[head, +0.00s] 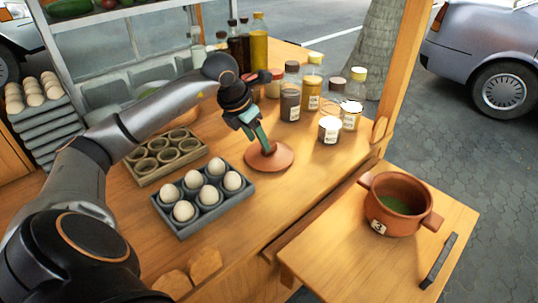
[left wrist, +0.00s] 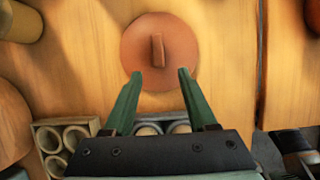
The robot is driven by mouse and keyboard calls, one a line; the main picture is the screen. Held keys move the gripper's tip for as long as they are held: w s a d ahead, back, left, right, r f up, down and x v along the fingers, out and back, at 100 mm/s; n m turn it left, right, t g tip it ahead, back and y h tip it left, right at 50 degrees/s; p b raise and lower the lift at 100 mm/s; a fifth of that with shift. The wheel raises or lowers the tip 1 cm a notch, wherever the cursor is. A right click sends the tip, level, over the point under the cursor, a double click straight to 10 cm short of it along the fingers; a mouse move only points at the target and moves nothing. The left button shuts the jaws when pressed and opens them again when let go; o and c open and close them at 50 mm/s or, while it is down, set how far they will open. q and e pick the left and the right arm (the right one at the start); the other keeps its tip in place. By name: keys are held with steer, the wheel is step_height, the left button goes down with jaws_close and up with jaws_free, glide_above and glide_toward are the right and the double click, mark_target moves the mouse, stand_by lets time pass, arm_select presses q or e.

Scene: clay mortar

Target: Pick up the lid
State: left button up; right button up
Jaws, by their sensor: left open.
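A round terracotta lid (head: 284,158) with a bar-shaped handle lies on the wooden counter, near the counter's right edge. My left gripper (head: 267,147) is above the lid, with its fingers pointing down and partly covering it in the head view. In the left wrist view the lid (left wrist: 183,55) shows with its upright handle (left wrist: 158,50) ahead of the two green fingers. The left gripper (left wrist: 159,76) is open and empty, its fingertips over the lid's near edge. A terracotta pot (head: 397,205) with side handles stands uncovered on the lower side table. My right gripper is not seen.
A grey egg tray (head: 212,218) and a wooden tray of empty cups (head: 150,178) lie left of the lid. Several jars (head: 330,128) and bottles (head: 259,45) stand behind it. A dark bar (head: 438,262) lies on the side table (head: 350,265). The counter just before the lid is clear.

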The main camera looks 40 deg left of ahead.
arm_select(q)
steer(key=x, duration=0.5)
steer(key=shift+w+a, duration=0.1)
steer(key=shift+w, duration=0.05)
steer(key=shift+c, duration=0.4)
jaws_close()
steer(key=shift+r, duration=0.1)
